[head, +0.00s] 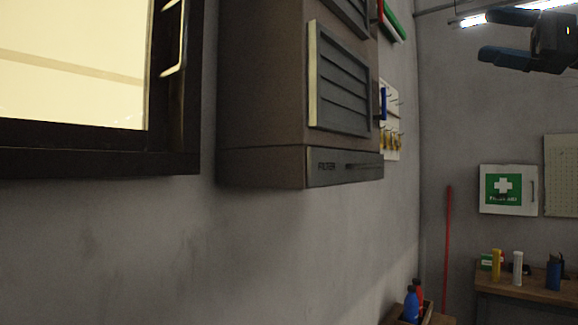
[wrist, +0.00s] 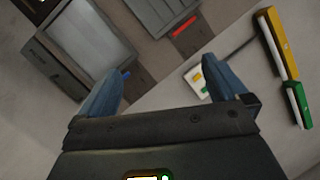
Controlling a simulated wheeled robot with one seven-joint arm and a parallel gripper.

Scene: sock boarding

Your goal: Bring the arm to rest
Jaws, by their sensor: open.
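My gripper (head: 503,36) shows at the top right of the head view, raised in the air in front of the grey wall. Its two blue fingers point left and are apart. In the wrist view my gripper (wrist: 157,90) is open, with nothing between its fingers. The fingers touch nothing that I can see.
A brown cabinet with dark louvres (head: 261,95) hangs on the near wall, beside a dark-framed window (head: 70,60). A first aid box (head: 508,190) is on the far wall above a wooden bench (head: 520,290) with bottles. A red pole (head: 448,250) stands by the corner.

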